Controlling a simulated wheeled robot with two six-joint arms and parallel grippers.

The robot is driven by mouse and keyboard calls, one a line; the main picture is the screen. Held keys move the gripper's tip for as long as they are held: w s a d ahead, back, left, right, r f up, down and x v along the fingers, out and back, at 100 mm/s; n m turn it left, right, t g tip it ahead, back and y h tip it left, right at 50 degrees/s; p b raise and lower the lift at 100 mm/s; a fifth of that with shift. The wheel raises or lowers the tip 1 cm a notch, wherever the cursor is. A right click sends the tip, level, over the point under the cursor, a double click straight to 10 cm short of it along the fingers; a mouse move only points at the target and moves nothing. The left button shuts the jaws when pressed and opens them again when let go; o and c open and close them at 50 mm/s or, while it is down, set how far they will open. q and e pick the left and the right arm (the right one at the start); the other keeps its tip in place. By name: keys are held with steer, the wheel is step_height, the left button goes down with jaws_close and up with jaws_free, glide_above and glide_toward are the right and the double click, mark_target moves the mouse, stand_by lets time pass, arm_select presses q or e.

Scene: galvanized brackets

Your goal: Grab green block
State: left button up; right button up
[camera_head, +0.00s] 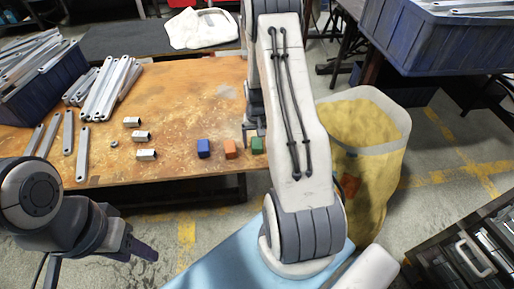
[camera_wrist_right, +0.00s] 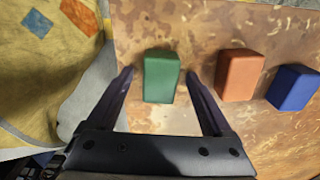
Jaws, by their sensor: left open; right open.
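The green block (camera_wrist_right: 161,77) lies on the wooden tabletop, and in the right wrist view it appears between the two fingertips of my right gripper (camera_wrist_right: 159,75). The jaws are open, with a gap on each side of the block; I cannot tell how far above it they are. In the head view the green block (camera_head: 257,145) is partly hidden by my right arm, near the table's front edge. My left gripper (camera_head: 138,249) is open and empty, in front of the table at lower left.
An orange block (camera_head: 230,149) and a blue block (camera_head: 203,148) stand left of the green one in the head view. Small metal pieces (camera_head: 140,136) and several long brackets (camera_head: 105,90) lie further left. A yellow sack (camera_head: 370,135) stands right of the table.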

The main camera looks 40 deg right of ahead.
steer(key=shift+f, duration=0.15)
jaws_close()
